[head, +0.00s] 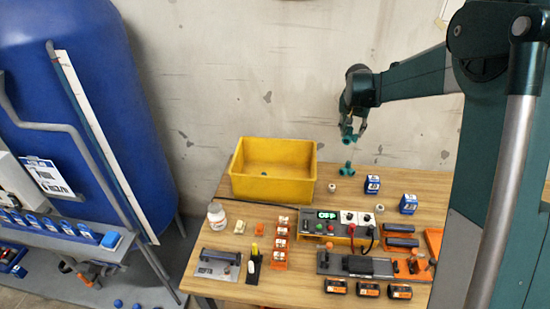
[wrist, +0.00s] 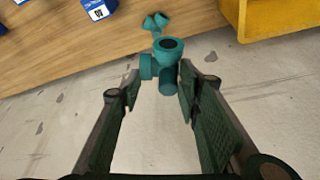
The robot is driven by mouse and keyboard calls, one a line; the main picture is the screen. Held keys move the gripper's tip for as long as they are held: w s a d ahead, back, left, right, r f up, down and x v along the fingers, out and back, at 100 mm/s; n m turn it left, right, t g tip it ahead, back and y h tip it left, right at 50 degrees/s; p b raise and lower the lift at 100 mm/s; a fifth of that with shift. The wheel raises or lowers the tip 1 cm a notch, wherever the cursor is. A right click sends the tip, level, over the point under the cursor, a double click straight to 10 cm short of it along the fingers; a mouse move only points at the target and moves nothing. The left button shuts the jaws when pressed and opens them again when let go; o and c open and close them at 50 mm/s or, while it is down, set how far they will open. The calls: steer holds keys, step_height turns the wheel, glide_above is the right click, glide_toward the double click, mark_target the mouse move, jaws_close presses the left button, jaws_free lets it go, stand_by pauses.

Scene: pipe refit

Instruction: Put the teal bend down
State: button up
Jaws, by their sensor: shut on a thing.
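The teal bend (wrist: 163,62) is held between the fingertips of my gripper (wrist: 160,88) in the wrist view, with a dark round opening facing the camera. In the head view my gripper (head: 352,122) is high above the back of the table, with the bend (head: 348,132) at its tips, clear of the surface. A second teal fitting (head: 347,169) stands on the wooden table below it; it also shows in the wrist view (wrist: 155,22). The fingers partly hide the bend's sides.
A yellow bin (head: 272,192) stands left of my gripper on the table (head: 205,222). Blue-and-white boxes (head: 372,184) and a small pale ring (head: 332,188) are near the second fitting. A control panel (head: 335,226) and several parts fill the front.

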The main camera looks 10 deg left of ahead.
steer(key=s+a+n+y, duration=0.1)
steer(key=s+a+n, duration=0.1)
steer(key=a, duration=1.2)
steer(key=s+a+n, duration=0.2)
steer(key=a, duration=1.1)
step_height(320, 180, down, 11)
steer(key=shift+a+y+b, duration=0.3)
steer(key=shift+a+b, duration=0.05)
steer(key=shift+a, duration=0.05)
steer(key=shift+f+b, duration=0.45)
steer(key=shift+f, duration=2.65)
steer(key=shift+f, duration=0.15)
steer(key=shift+f+b, duration=0.3)
steer(key=shift+f, duration=1.45)
steer(key=shift+c, duration=0.2)
steer(key=shift+f, duration=0.15)
